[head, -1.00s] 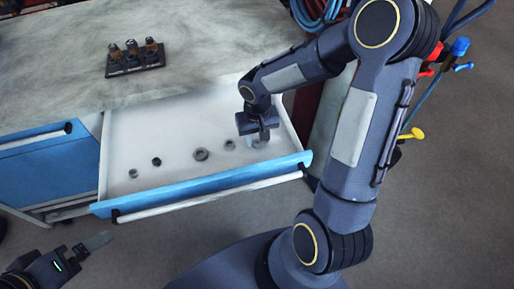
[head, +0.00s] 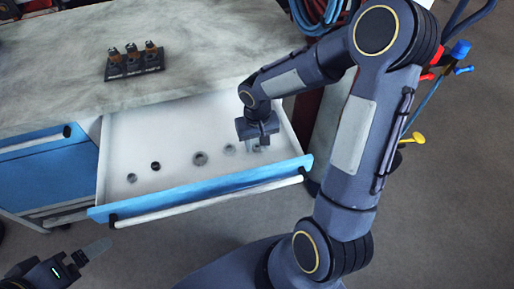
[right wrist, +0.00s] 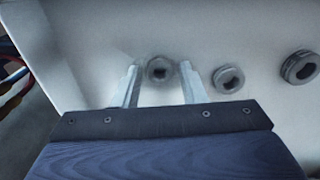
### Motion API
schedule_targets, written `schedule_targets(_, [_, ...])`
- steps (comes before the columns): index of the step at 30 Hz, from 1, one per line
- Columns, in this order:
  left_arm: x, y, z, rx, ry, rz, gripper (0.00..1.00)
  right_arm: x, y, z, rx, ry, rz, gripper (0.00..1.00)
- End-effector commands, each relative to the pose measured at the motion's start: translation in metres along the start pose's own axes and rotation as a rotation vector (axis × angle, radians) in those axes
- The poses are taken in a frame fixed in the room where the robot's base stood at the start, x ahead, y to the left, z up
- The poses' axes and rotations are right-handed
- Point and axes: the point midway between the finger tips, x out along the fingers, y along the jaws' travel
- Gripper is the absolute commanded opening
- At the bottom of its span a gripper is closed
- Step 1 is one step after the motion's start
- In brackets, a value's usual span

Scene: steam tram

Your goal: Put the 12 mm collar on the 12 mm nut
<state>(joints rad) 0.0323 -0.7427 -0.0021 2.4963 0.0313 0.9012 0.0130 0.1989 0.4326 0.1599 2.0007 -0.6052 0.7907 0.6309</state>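The open drawer (head: 115,130) holds several dark ring-shaped collars in a row. They include collars at the left (head: 131,178), the left middle (head: 155,166), the middle (head: 200,158) and the right middle (head: 229,149). My right gripper (head: 258,145) points down over the rightmost collar. In the right wrist view this collar (right wrist: 160,70) lies between the open fingers (right wrist: 160,85), with a gap on each side. Three upright fittings, probably the nuts, stand on a black rack (head: 148,67); its labels are unreadable. My left gripper (head: 92,250) is at the lower left, away from the drawer.
The drawer's blue front (head: 200,188) and pale handle (head: 210,202) face me. The grey worktop (head: 200,50) is clear around the rack. Coloured-handled tools (head: 460,50) hang at the right. In the right wrist view, other collars (right wrist: 229,79) lie right of the gripper.

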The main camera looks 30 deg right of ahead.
Motion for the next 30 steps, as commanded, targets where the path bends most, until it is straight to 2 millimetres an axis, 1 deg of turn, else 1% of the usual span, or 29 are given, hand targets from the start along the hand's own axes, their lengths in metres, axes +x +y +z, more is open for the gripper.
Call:
schedule_targets(5, [0.001, 0.0, 0.0, 0.0, 0.0, 0.0, 1.0, 0.0, 0.0, 0.0, 0.0, 0.001, 0.0, 0.38])
schedule_targets(6, [0.001, 0.0, 0.0, 0.0, 0.0, 0.0, 1.0, 0.0, 0.0, 0.0, 0.0, 0.0, 0.0, 0.36])
schedule_targets(14, [0.001, 0.0, 0.0, 0.0, 0.0, 0.0, 1.0, 0.0, 0.0, 0.0, 0.0, 0.0, 0.0, 0.03])
schedule_targets(20, [-0.001, 0.0, 0.0, 0.0, 0.0, 0.0, 1.0, -0.002, 0.0, 0.0, -0.001, 0.0, 0.0, 0.03])
schedule_targets(30, [-0.007, 0.003, -0.004, 0.0, 0.0, 0.0, 1.0, -0.013, 0.0, 0.0, -0.001, 0.001, 0.0, 0.02])
